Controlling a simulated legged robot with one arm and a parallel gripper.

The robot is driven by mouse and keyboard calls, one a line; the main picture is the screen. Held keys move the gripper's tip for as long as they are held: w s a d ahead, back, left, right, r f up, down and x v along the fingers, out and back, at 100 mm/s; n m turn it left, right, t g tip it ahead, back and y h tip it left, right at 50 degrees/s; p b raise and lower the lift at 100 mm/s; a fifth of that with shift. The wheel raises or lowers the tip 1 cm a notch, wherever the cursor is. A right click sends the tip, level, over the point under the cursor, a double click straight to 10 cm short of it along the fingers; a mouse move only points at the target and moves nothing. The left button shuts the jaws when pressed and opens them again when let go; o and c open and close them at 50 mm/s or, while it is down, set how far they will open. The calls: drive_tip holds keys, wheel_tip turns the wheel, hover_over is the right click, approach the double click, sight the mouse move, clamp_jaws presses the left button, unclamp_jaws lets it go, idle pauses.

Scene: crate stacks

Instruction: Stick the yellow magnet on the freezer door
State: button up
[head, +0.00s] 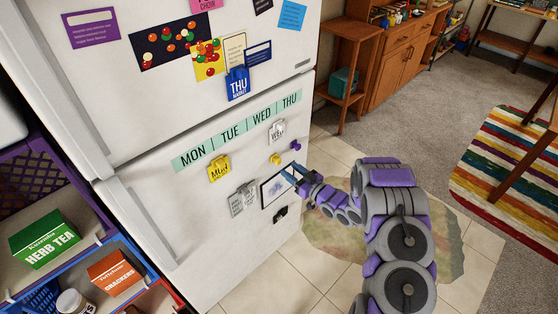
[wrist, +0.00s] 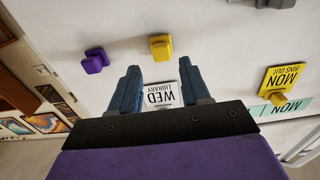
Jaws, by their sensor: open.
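The yellow magnet (head: 275,159) is a small block on the white lower door (head: 215,235), below the WED card. In the wrist view the yellow magnet (wrist: 160,46) lies just beyond my fingertips, in line with the gap. My gripper (head: 291,171) is open and empty at the lower door, just right of and below the magnet. In the wrist view its blue fingers (wrist: 160,68) stand apart, with the WED card (wrist: 160,95) showing between them. The upper door (head: 150,95) is separated by a seam; no label tells which door is the freezer's.
A purple magnet (head: 296,145) is close to the yellow one. A drawing (head: 275,188), a yellow MON clip (head: 218,168), a grey clip (head: 242,200) and a black clip (head: 281,214) are nearby. The upper door holds papers and a blue THU clip (head: 238,85); its lower left is bare.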

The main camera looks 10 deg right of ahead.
sight(280, 163)
drive_tip(key=shift+p+x, duration=0.55)
drive_tip(key=shift+x, duration=2.1)
drive_tip(key=c, duration=0.7)
drive_tip(key=shift+s+f, duration=0.1)
drive_tip(key=shift+s, duration=0.05)
drive_tip(key=shift+b+v, duration=0.35)
drive_tip(key=shift+v, duration=2.05)
